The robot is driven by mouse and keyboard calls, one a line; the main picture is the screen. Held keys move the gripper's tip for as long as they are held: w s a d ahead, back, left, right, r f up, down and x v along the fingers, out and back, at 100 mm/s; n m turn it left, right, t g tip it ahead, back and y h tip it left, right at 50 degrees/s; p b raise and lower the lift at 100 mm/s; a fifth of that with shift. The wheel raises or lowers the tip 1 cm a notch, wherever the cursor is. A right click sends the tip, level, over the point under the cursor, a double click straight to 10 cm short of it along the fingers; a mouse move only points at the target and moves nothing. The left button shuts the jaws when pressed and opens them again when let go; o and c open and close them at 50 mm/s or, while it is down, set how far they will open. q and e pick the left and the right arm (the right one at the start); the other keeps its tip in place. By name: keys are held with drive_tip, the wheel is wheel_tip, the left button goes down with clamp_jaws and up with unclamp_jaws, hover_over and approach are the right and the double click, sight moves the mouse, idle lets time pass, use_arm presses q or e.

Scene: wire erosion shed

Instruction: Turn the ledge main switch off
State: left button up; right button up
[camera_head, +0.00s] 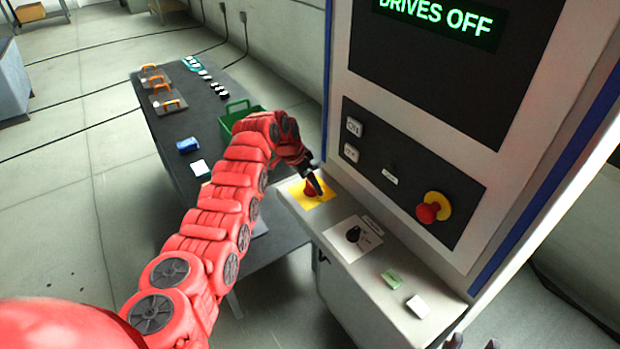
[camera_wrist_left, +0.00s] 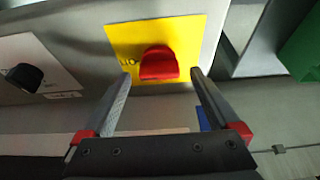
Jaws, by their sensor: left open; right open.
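The main switch is a red rotary handle (camera_head: 311,188) on a yellow plate (camera_head: 298,194), set on the ledge (camera_head: 345,267) of the machine. In the left wrist view the red handle (camera_wrist_left: 159,64) stands on its yellow plate (camera_wrist_left: 198,32), with small partly hidden marks beside it. My left gripper (camera_wrist_left: 161,76) is open, its fingertips one on each side of the handle, with gaps showing. In the head view the left gripper (camera_head: 314,182) is at the handle and partly covers it. My right gripper (camera_head: 473,342) is open and only just shows at the bottom edge.
A black knob (camera_head: 354,234) on a white plate sits along the ledge, also visible in the left wrist view (camera_wrist_left: 24,77). The panel above has a red emergency button (camera_head: 431,208). The display (camera_head: 437,27) reads "DRIVES OFF". A green bin (camera_head: 238,113) stands on the dark table.

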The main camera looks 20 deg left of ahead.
use_arm(q)
drive_tip(key=shift+f, duration=0.25)
drive_tip(key=c, duration=1.4)
